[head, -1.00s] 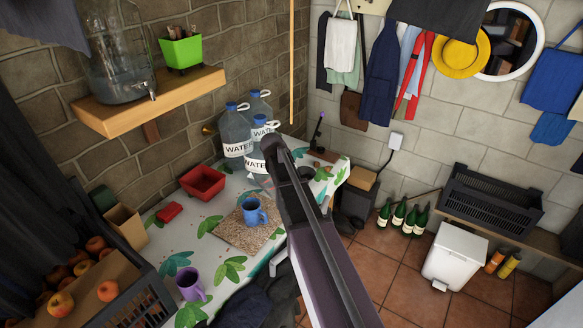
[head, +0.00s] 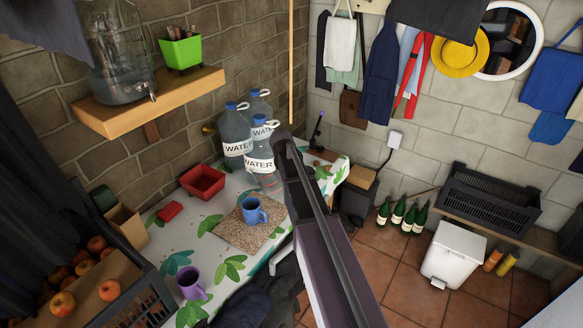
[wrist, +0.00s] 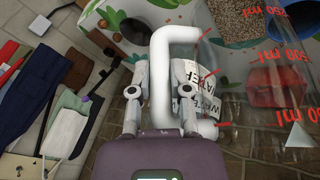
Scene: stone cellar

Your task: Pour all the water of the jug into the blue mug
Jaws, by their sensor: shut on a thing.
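The jug (wrist: 250,65) is clear with red millilitre marks and a white handle (wrist: 160,82). My gripper (wrist: 162,72) is shut on that handle, one finger on each side. In the head view the jug (head: 268,182) shows faintly beside the arm's end, in front of the water bottles; my fingers there are hidden by the arm. I cannot make out the water level. The blue mug (head: 253,211) stands upright on a speckled mat (head: 232,232) on the table, left of and nearer than the jug. A bit of blue shows at the wrist view's top right.
Several large water bottles (head: 236,135) stand at the table's back. A red bowl (head: 202,181), a small red block (head: 170,211) and a purple mug (head: 190,284) are left of the mat. A shelf (head: 150,103) with a glass dispenser juts out above left.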

